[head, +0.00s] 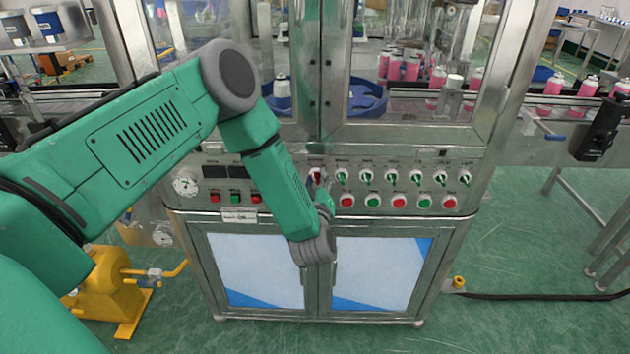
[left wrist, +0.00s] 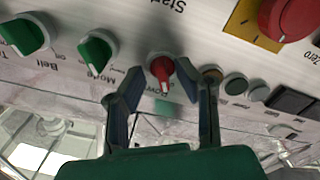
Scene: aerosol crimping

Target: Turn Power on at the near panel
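The red Power knob (left wrist: 162,70) is on the panel in the left wrist view, its pointer toward the bottom of that picture. Its label is partly covered. In the head view the red knob (head: 316,174) is at the left end of the upper knob row, partly hidden by my gripper. My left gripper (left wrist: 167,88) is open and faces the panel, with the knob between its two fingers in the picture. I cannot tell whether a finger touches it. The left gripper (head: 321,184) also shows small in the head view. My right gripper is not in view.
Green knobs (left wrist: 97,52) sit beside the Power knob. Red and green buttons (head: 372,200) form a row below the knobs. A large red button (left wrist: 288,18) on a yellow plate is close by in the wrist view. Cabinet doors (head: 380,270) are below the panel.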

